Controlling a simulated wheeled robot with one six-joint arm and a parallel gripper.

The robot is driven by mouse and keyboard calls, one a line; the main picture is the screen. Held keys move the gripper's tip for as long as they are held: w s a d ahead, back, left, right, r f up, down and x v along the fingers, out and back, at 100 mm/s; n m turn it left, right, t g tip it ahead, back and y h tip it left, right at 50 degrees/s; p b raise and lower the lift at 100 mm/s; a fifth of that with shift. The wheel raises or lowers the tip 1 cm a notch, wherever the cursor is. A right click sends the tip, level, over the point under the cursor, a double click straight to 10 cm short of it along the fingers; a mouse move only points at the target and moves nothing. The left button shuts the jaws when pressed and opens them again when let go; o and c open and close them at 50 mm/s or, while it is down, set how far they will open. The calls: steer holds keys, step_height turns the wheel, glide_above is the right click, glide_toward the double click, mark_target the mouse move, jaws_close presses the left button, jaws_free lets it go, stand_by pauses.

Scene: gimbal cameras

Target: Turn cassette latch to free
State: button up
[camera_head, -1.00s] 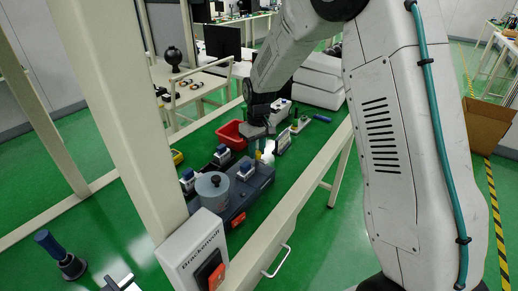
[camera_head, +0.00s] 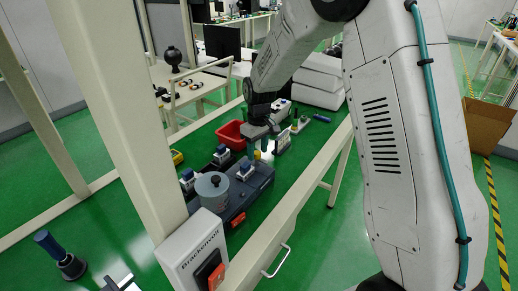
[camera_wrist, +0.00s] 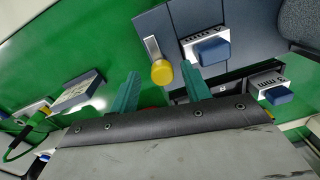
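The latch is a metal lever with a yellow knob (camera_wrist: 161,71), at the edge of a blue-grey device (camera_wrist: 155,22) in the wrist view. In the head view the yellow knob (camera_head: 257,155) is small, at the far end of the device (camera_head: 236,210). My gripper (camera_wrist: 163,88) is open, with two teal fingers apart and nothing between them. The knob appears just beyond the gap between the fingertips; I cannot tell the exact distance. In the head view my gripper (camera_head: 262,143) is above the far end of the device, close to the knob.
A blue-capped white block (camera_wrist: 208,49) sits on the device beside the lever, near the right finger. A grey cylinder (camera_head: 212,188) stands at the device's near end. A red bin (camera_head: 232,134) is behind. A frame post (camera_head: 120,120) rises at left.

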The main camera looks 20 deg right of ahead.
mark_target(258, 152)
steer(key=shift+a, duration=0.1)
step_height(258, 152, up, 8)
steer(key=shift+f, duration=0.1)
stand_by(0.4)
stand_by(0.4)
